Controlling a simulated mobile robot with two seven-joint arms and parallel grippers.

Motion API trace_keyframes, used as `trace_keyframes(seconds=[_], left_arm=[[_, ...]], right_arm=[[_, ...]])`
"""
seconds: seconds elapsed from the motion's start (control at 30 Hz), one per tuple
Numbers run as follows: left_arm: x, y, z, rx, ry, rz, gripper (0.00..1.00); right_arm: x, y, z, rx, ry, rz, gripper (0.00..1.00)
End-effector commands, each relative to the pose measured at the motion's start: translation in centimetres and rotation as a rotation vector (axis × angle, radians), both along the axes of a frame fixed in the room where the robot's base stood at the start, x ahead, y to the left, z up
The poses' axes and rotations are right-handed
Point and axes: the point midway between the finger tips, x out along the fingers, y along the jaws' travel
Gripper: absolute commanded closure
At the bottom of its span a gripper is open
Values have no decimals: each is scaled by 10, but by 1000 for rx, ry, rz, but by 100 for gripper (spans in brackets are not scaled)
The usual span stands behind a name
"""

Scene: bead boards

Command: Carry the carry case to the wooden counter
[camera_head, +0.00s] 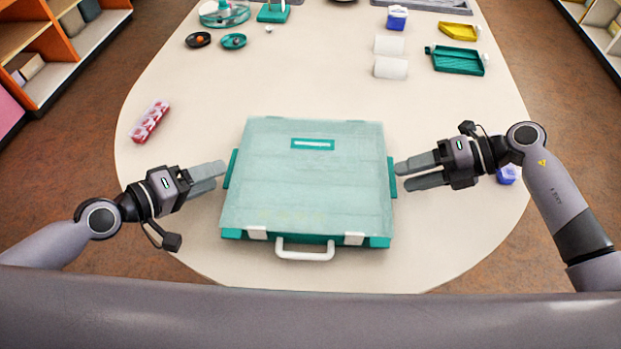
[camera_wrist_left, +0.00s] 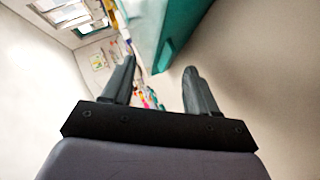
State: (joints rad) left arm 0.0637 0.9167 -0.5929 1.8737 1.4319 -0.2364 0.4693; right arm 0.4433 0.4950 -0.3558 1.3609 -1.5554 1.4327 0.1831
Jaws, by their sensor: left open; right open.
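The carry case (camera_head: 300,185) is a teal box with a frosted, see-through lid, lying flat and closed on the table. Its white handle (camera_head: 305,253) and two white latches face me. A teal side grip juts from its left and right sides. My left gripper (camera_head: 222,172) is open just left of the case, its fingertips close to the left side grip. My right gripper (camera_head: 400,175) is open at the right side, fingertips close to the right side grip. The left wrist view shows the left fingers (camera_wrist_left: 160,80) apart, with the case's teal edge (camera_wrist_left: 185,35) beyond them. No wooden counter is identifiable.
The case rests on a cream table (camera_head: 330,90) with a rounded outline. A red-and-white box (camera_head: 150,121) lies at left and a blue item (camera_head: 507,175) at right. White rolls (camera_head: 390,67), a teal tray (camera_head: 458,61) and small dishes (camera_head: 233,41) stand farther back. Shelves flank the room.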

Motion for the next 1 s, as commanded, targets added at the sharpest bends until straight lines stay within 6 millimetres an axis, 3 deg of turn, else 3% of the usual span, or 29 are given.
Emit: trace_keyframes(seconds=[0.3, 0.67, 0.77, 0.83, 0.87, 1.0], left_arm=[[21, -20, -11, -1, 0, 0, 41], [23, -23, -13, 1, 1, 0, 41], [23, -22, -13, 1, 1, 0, 67], [23, -22, -13, 1, 1, 0, 90], [23, -22, -13, 1, 2, -1, 100], [22, -23, -13, 1, 2, -2, 100]], right_arm=[[0, 27, -16, 1, 1, 1, 49], [0, 29, -18, -1, 0, 0, 49], [0, 29, -18, -1, 0, 0, 75], [0, 29, -18, -1, 0, 0, 98], [0, 29, -19, -1, 0, 0, 100], [-1, 30, -20, -2, 1, 2, 100]])
